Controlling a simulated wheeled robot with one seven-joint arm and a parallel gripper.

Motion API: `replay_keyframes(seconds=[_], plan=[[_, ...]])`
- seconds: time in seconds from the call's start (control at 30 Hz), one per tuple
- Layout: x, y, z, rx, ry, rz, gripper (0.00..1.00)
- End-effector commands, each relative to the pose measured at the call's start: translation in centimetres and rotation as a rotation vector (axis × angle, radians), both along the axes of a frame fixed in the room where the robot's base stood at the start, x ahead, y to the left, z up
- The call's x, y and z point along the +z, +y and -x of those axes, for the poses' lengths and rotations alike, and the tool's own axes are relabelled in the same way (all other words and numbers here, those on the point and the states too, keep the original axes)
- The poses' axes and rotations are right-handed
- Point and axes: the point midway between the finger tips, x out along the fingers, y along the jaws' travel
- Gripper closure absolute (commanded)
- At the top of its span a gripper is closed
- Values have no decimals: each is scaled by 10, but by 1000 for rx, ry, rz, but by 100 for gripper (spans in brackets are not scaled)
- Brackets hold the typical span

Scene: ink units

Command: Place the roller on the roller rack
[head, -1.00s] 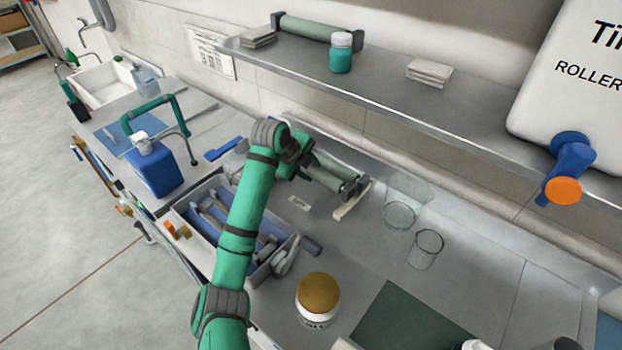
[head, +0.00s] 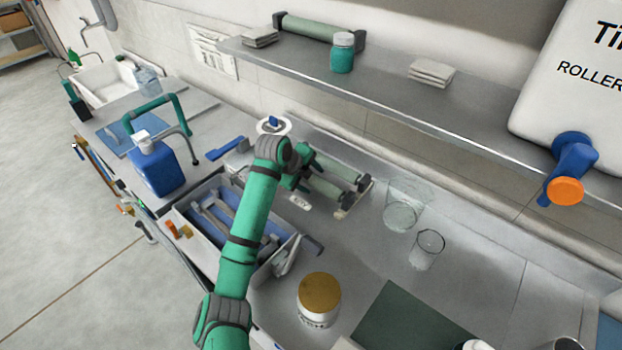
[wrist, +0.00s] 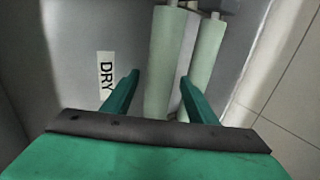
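Two pale green rollers lie side by side on the back of the counter: a rear roller (head: 338,163) and a front roller (head: 328,188). My gripper (wrist: 159,77) is open. In the wrist view its fingers stand on either side of one roller (wrist: 162,60), with gaps at both sides. The other roller (wrist: 208,55) is outside the right finger. A "DRY" label (wrist: 106,75) lies to the left. Whether each roller is fully seated is hard to tell.
A shelf (head: 390,90) above holds another roller (head: 318,29), a teal jar (head: 342,55) and folded cloths (head: 431,72). Glass beakers (head: 426,250) stand right of the rack. A tool tray (head: 283,262) and a gold-lidded jar (head: 318,295) are nearer.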

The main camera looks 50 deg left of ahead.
Motion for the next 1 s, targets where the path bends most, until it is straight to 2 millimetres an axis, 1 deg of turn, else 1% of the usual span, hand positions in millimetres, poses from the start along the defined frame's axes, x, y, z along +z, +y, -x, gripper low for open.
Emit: replay_keyframes(seconds=[0.17, 0.27, 0.7, 0.83, 1.0], plan=[[3, 0, 1, 1, -1, -1, 47], [11, 0, 7, 1, -1, -1, 47], [80, -5, 51, 0, -2, -2, 47], [93, -6, 60, 0, -1, -1, 47], [101, -7, 66, 1, 0, -1, 47]])
